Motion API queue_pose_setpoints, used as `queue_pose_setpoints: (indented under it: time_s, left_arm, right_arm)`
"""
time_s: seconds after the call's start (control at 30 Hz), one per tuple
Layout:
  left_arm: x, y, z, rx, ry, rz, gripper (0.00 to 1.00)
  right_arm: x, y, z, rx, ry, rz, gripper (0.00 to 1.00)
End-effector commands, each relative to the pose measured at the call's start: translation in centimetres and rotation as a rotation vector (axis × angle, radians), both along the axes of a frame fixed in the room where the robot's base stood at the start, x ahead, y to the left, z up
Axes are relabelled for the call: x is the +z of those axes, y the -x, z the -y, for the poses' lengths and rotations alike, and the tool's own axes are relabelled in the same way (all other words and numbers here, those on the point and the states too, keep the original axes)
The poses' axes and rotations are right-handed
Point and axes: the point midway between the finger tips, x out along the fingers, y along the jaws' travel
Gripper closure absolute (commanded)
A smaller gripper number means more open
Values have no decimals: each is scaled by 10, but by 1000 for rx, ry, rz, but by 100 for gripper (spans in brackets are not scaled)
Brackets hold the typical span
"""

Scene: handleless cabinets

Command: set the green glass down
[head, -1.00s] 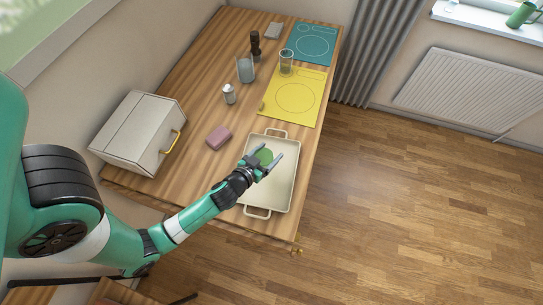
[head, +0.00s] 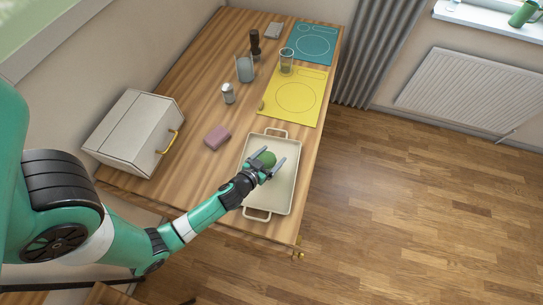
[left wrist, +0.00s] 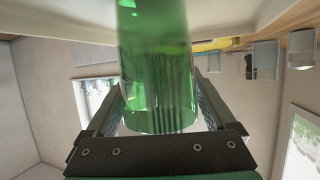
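The green glass (head: 267,158) is at the cream tray (head: 284,196) on the wooden counter. From above I cannot tell whether its base touches the tray. My left gripper (head: 267,160) is around the glass, one finger on each side, with narrow gaps showing between glass and fingers in the head view. The fingers look open. In the left wrist view the clear green glass (left wrist: 156,70) fills the space between the fingers, and its upper end runs out of frame. My right gripper is not in view.
A pink sponge (head: 217,137) and a white bread box (head: 134,132) lie left of the tray. Beyond it are a yellow mat (head: 295,98), a shaker (head: 228,93), a grey-blue glass (head: 244,70) and a clear glass (head: 287,62). The tray's front part is bare.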

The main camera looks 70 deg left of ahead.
Motion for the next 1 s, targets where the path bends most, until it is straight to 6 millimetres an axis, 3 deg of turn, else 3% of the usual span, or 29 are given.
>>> queue_pose_setpoints:
  time_s: [0.37,0.8,1.0]
  left_arm:
    - [6,1,1,0,-1,-1,0]
    - [38,75,54,-8,-1,-2,0]
    - [47,90,63,-4,-1,0,0]
  right_arm:
    - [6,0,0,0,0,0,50]
    - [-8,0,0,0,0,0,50]
    - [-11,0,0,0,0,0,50]
